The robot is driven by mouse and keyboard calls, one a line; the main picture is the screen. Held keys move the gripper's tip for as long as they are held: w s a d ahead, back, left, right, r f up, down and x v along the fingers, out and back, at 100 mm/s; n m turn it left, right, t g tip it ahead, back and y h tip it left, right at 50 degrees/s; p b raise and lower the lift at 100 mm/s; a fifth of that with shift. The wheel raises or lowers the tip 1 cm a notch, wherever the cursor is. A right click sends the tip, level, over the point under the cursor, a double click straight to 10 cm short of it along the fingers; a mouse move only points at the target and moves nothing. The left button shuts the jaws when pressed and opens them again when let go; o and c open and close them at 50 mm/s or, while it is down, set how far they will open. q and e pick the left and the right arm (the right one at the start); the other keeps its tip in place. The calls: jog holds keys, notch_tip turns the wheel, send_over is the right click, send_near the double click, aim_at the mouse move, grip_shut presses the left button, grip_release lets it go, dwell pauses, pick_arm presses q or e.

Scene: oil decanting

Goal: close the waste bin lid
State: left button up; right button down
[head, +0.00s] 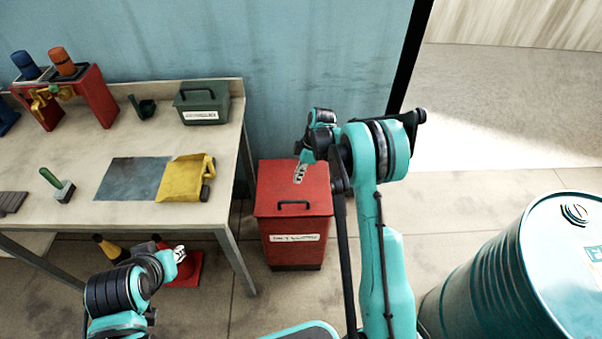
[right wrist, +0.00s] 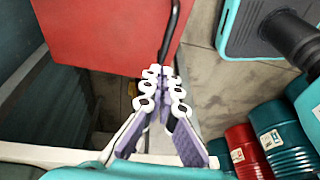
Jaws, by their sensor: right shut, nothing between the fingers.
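The red waste bin (head: 293,250) stands on the floor between the workbench and my right arm. Its red lid (head: 275,180) lies down flat over the top, with a black handle (head: 293,203) near the front edge. I see no opening at the front; the rear edge is partly covered by my arm. My right gripper (head: 299,180) is shut and empty and appears over the rear part of the lid. In the right wrist view its fingertips (right wrist: 158,73) are together beside the lid's edge (right wrist: 95,35). My left gripper (head: 180,254) is low, left of the bin; its finger gap is unclear.
A large teal drum (head: 500,270) stands at the right. A wall (head: 300,60) is behind the bin.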

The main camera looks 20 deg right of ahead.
aim_at(294, 201)
jog(key=b+x, duration=0.1)
jog(key=x, duration=0.4)
jog(key=b+x, duration=0.1)
jog(key=x, duration=0.2)
jog(key=shift+s+d+f+b, duration=0.15)
jog(key=shift+s+d+b, duration=0.1)
jog(key=shift+d+b, duration=0.1)
jog(key=shift+s+a+f, duration=0.1)
jog(key=shift+s+f, duration=0.1)
jog(key=shift+f, duration=0.35)
jog(key=shift+s+f+t+b, duration=0.25)
jog(key=shift+f+t+b, duration=0.05)
jog(key=shift+f+b, duration=0.7)
jog(key=shift+s+f, duration=0.1)
jog(key=shift+s, duration=0.05)
jog(key=shift+s+a, duration=0.1)
